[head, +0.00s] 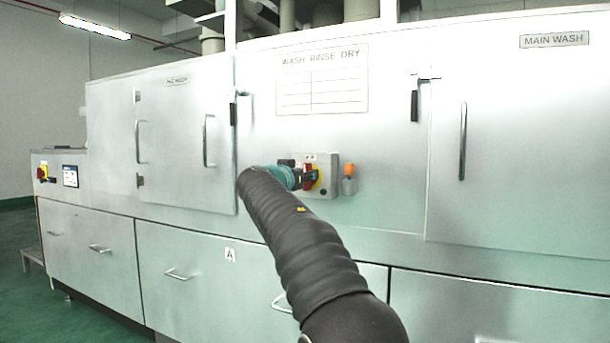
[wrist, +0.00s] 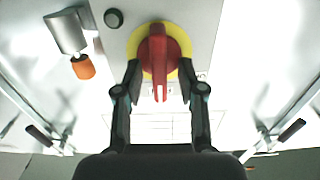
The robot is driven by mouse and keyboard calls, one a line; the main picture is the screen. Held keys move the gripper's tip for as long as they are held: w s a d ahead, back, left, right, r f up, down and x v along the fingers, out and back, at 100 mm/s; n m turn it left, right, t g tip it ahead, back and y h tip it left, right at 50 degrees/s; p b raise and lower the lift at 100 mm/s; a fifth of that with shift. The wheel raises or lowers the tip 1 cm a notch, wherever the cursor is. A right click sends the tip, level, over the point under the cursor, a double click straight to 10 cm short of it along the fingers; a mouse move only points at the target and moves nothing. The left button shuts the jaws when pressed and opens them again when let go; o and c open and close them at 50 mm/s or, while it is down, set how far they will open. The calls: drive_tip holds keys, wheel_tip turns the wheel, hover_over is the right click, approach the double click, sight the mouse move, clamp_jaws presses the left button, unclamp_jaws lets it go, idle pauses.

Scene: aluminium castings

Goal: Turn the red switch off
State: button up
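The red switch (wrist: 157,52) is a rotary handle on a yellow disc (wrist: 178,42), mounted on a grey box (head: 329,160) on the machine front. In the wrist view the handle lies along the picture's vertical. My gripper (wrist: 160,78) is open, with one finger on each side of the handle's lower end and a visible gap on both sides. In the head view my gripper (head: 312,177) is at the switch and partly hides it, with a bit of red showing beside the dark fingers.
A grey fitting with an orange end (head: 348,171) is right of the box; it also shows in the wrist view (wrist: 82,66). A black round button (wrist: 114,18) is beside the switch. Another red-yellow switch (head: 41,173) is far left. Door handles (head: 462,141) stick out nearby.

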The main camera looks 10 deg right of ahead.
clamp_jaws()
drive_tip(key=shift+w+a+f+n+p, duration=0.15)
drive_tip(key=shift+n+p, duration=0.45)
drive_tip(key=shift+n, duration=2.4)
drive_tip(key=shift+a+f+n+p, duration=0.15)
drive_tip(key=shift+n+p, duration=0.45)
drive_tip(key=shift+n, duration=2.4)
drive_tip(key=shift+w+a+f+n+p, duration=0.15)
drive_tip(key=shift+n+p, duration=0.45)
drive_tip(key=shift+n, duration=2.4)
unclamp_jaws()
